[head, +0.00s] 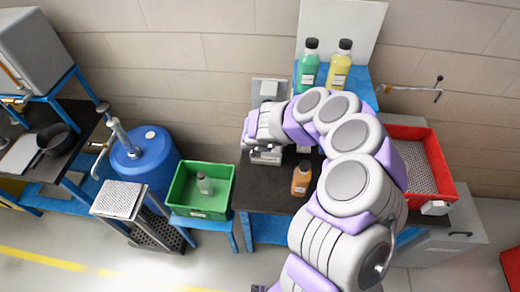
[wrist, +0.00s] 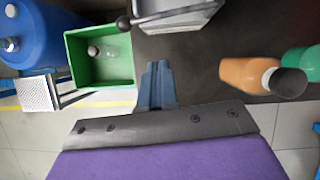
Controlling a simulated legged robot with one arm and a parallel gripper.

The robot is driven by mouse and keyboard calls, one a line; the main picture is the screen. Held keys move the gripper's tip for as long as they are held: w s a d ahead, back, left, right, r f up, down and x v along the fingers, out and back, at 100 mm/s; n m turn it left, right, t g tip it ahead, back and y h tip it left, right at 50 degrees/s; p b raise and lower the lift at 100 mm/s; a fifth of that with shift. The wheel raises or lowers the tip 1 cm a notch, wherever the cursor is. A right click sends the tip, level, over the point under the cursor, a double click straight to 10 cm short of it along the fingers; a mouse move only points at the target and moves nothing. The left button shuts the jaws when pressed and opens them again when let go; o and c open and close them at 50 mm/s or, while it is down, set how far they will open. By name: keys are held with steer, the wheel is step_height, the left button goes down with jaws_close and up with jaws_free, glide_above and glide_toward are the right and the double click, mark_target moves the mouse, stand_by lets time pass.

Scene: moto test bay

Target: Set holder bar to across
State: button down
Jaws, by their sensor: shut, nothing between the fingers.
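My gripper (head: 250,146) is over the dark workbench, in front of a grey metal device (head: 266,155). In the wrist view its blue-grey fingers (wrist: 157,82) are together with nothing between them. The same device shows at the top of the wrist view as a pale grey part (wrist: 175,14), with a dark round knob (wrist: 123,22) at its left, apart from the fingers. I cannot tell whether this knob belongs to the holder bar. My gripper and arm hide part of the device.
A green bin (head: 201,211) with a bottle stands left of the bench, near a blue barrel (head: 146,160). An orange bottle (head: 301,180) stands on the bench right of my gripper. Green (head: 308,66) and yellow (head: 340,66) bottles stand behind. A red tray (head: 445,178) lies right.

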steer(key=w+a+r+n+t+y+b, duration=0.1)
steer(key=a+r+n+t+y+b, duration=0.15)
steer(key=a+r+n, duration=0.45)
steer(key=w+a+r+n+t+y+b, duration=0.1)
steer(key=a+r+n+y+b, duration=0.15)
steer(key=r, duration=0.75)
steer(key=s+r+n+g+y+b, duration=0.25)
steer(key=s+r+n+y, duration=0.35)
steer(key=s+n, duration=0.55)
steer(key=s+d+f+n+g+h+b, duration=0.2)
steer(key=s+d+f+n+h, duration=0.15)
steer(key=s+n, duration=0.35)
steer(key=s+d+f+n+g+h+b, duration=0.2)
steer(key=s+d+f+n, duration=0.25)
steer(key=s, duration=0.35)
steer(key=s+d+f+n+g+h+b, duration=0.1)
steer(key=s+d+f+g+h, duration=0.1)
steer(key=s+d, duration=0.5)
steer(key=s+d+f+n+g+h+b, duration=0.2)
steer(key=s+d+f, duration=0.3)
steer(key=s+d, duration=0.3)
steer(key=d+h, duration=0.1)
steer(key=d, duration=0.2)
steer(key=shift+s+d+h, duration=0.2)
steer(key=shift+s+h, duration=0.1)
steer(key=shift+h, duration=0.05)
